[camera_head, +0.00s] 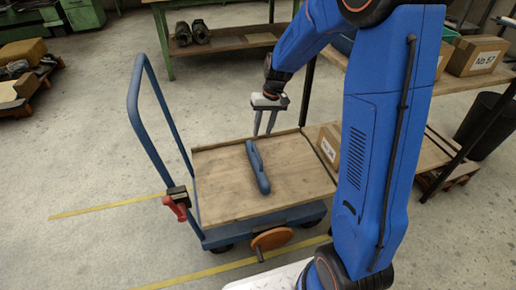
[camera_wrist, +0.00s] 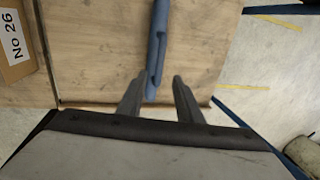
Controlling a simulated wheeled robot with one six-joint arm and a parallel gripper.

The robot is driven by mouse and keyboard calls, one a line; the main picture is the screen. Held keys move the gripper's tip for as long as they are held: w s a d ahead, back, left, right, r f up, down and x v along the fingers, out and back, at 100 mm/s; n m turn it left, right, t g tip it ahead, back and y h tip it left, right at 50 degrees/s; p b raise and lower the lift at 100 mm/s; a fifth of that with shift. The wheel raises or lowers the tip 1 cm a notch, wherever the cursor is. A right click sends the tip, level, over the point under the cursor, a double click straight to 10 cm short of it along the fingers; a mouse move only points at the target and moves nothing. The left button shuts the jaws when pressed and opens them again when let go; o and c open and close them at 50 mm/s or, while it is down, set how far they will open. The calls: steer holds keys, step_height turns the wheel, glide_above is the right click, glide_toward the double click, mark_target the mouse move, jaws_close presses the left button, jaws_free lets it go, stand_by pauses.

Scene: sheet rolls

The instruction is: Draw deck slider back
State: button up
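The deck slider appears to be the long blue piece (camera_head: 257,165) lying on the wooden deck (camera_head: 215,190) of the blue cart. It also shows in the wrist view (camera_wrist: 158,45), with a slot near its end. My gripper (camera_head: 263,133) hangs pointing down by the slider's far end, near the deck's far edge. Its fingers (camera_wrist: 158,78) are apart, with the slider's slotted end showing between them in the wrist view. No grip on it shows. I cannot tell how high the fingertips are above the deck.
A cardboard box (camera_head: 328,145) stands at the deck's right edge; its label reads No 26 in the wrist view (camera_wrist: 12,45). The cart has a blue push handle (camera_head: 135,90), a red lever (camera_head: 178,207) and an orange wheel (camera_head: 272,239). A workbench (camera_head: 455,85) stands at right.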

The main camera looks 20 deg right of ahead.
mark_target(257, 151)
steer(key=f, duration=0.3)
steer(key=a+f, duration=0.1)
steer(key=f, duration=0.2)
steer(key=a+f, duration=0.1)
steer(key=f, duration=0.3)
jaws_close()
